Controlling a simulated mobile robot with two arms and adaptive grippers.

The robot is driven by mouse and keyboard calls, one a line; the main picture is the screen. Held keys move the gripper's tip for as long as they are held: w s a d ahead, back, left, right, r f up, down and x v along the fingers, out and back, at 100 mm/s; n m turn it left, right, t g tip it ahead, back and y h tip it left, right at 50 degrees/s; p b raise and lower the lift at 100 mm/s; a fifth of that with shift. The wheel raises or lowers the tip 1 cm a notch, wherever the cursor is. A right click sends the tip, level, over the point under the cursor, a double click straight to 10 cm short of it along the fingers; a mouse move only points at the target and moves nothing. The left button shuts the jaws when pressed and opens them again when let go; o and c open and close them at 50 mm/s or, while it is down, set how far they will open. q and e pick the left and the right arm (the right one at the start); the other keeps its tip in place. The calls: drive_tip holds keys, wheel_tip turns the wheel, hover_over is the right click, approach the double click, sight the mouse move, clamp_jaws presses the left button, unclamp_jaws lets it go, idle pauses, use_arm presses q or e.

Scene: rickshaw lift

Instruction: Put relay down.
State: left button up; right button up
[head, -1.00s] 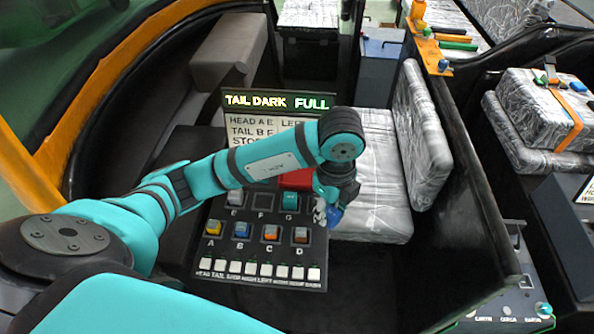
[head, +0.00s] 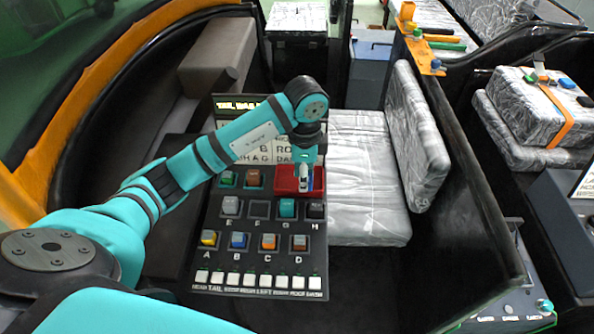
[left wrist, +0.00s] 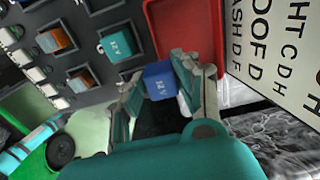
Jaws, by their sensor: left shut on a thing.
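My left gripper (head: 306,178) is shut on a blue relay (left wrist: 160,80), which shows between its fingers in the left wrist view. In the head view the gripper points down over the red tray (head: 283,191) at the panel's right side, and mostly hides the relay. The tray also shows in the left wrist view (left wrist: 160,22). I cannot tell whether the relay touches the tray floor. The black relay panel (head: 218,263) holds coloured relays in lettered sockets; socket F (head: 259,209) is empty. My right gripper is not in view.
A lettered white card (left wrist: 285,55) stands close beside the tray. A row of white switches (head: 260,281) lines the panel's lower edge. The silver-covered seat (head: 365,190) is right of the panel. A dark side wall (head: 460,190) rises further right.

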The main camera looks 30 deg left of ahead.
sight(297, 183)
use_arm(q)
drive_tip(key=w+a, duration=0.3)
drive_tip(key=shift+a+f+p, duration=0.15)
drive_tip(key=shift+p, duration=0.15)
drive_tip(key=shift+w+a+f, duration=0.1)
drive_tip(key=shift+f, duration=0.1)
wheel_tip(297, 183, down, 2)
drive_tip(key=shift+f+p, duration=0.1)
drive_tip(key=shift+p, duration=0.5)
drive_tip(key=shift+f, duration=0.55)
drive_tip(key=o, duration=0.8)
drive_tip(key=shift+f, duration=0.15)
